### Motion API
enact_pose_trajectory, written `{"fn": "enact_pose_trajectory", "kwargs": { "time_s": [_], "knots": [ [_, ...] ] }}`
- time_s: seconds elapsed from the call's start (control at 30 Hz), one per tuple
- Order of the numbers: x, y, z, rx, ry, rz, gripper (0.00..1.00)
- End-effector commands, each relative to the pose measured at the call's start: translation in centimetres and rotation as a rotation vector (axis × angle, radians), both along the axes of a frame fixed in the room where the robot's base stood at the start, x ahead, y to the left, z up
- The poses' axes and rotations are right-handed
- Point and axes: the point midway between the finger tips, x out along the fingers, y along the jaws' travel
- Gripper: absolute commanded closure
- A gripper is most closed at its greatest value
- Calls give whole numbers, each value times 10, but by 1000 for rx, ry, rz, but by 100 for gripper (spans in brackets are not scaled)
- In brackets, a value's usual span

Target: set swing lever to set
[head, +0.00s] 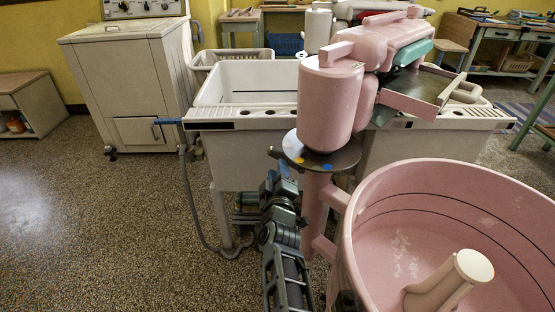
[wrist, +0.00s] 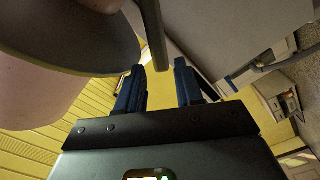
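The swing lever (head: 275,153) shows in the head view as a short dark stub at the left edge of a round dark plate (head: 345,160) under the pink wringer column. The plate carries a yellow dot and a blue dot. In the wrist view a grey bar, apparently the lever (wrist: 151,35), comes down from the top with its end in line with the gap between my fingertips. My gripper (wrist: 159,68) is open, with clear space between the blue fingers. In the head view my gripper (head: 278,170) is just below the plate's left side. Contact with the lever cannot be told.
The pink wringer head (head: 330,100) stands above the plate. A pink tub (head: 445,185) is at the right and a white double sink (head: 250,85) behind. A grey hose (head: 190,195) hangs at the left. Open floor (head: 90,220) lies further left.

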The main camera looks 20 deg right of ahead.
Motion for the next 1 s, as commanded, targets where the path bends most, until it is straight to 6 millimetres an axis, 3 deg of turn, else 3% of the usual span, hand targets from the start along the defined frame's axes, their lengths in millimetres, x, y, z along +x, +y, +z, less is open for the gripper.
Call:
{"fn": "enact_pose_trajectory", "kwargs": {
  "time_s": [0.5,1.0],
  "knots": [
    [49,-17,-1,0,0,-2,64],
    [56,-19,0,-1,0,-1,67]
  ]
}}
